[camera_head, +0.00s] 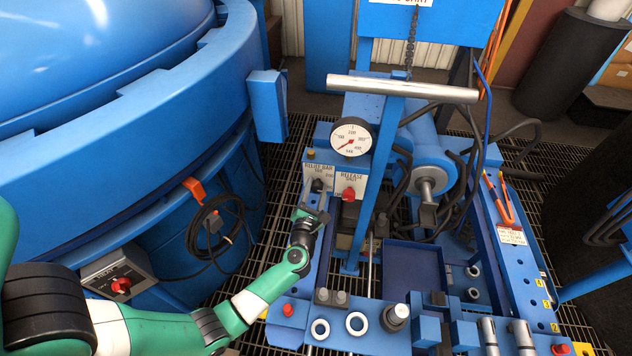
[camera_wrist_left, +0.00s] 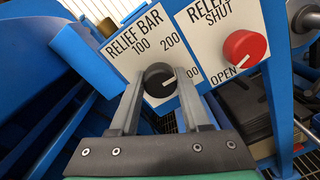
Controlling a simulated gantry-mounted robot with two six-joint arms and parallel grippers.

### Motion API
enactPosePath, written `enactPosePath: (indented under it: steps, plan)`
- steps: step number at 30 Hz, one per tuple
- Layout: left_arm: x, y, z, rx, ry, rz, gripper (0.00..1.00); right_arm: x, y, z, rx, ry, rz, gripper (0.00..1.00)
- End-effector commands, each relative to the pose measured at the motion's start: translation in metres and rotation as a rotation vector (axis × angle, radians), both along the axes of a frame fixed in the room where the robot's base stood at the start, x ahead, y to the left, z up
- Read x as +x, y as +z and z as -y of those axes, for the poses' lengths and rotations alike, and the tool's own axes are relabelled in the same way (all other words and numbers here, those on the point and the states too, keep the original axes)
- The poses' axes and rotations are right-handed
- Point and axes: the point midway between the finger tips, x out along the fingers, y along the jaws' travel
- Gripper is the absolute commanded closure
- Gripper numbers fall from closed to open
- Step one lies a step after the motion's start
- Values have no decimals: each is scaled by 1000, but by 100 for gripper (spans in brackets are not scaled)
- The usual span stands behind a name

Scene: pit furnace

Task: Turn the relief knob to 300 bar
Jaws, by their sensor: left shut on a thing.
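The relief knob is black with a white pointer line and sits on a white plate marked RELIEF BAR. In the left wrist view the knob (camera_wrist_left: 157,76) is between the fingers of my left gripper (camera_wrist_left: 160,88), which is shut on it. The pointer line is at the knob's right side, toward a partly hidden number ending in 00; 100 and 200 are readable. In the head view my left gripper (camera_head: 313,200) reaches the relief plate (camera_head: 318,171) from below. The pressure gauge (camera_head: 351,137) above has a red needle pointing lower left. My right gripper is out of view.
A red release knob (camera_wrist_left: 245,48) on a plate marked SHUT and OPEN is just right of the relief knob. A blue post (camera_head: 378,180) and a silver crossbar (camera_head: 402,88) stand close by. The big blue furnace (camera_head: 190,100) fills the left.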

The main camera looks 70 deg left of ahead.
Motion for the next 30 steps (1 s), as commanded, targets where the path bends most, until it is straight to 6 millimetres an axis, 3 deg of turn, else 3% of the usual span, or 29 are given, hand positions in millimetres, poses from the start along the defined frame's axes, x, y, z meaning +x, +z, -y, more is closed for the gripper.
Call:
enactPosePath:
  steps: [3,12,30]
  plan:
    - [0,4,0,58,-2,-91,100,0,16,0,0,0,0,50]
    - [1,2,0,191,-4,-287,100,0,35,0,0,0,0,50]
    - [0,-1,0,280,-1,-420,100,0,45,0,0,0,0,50]
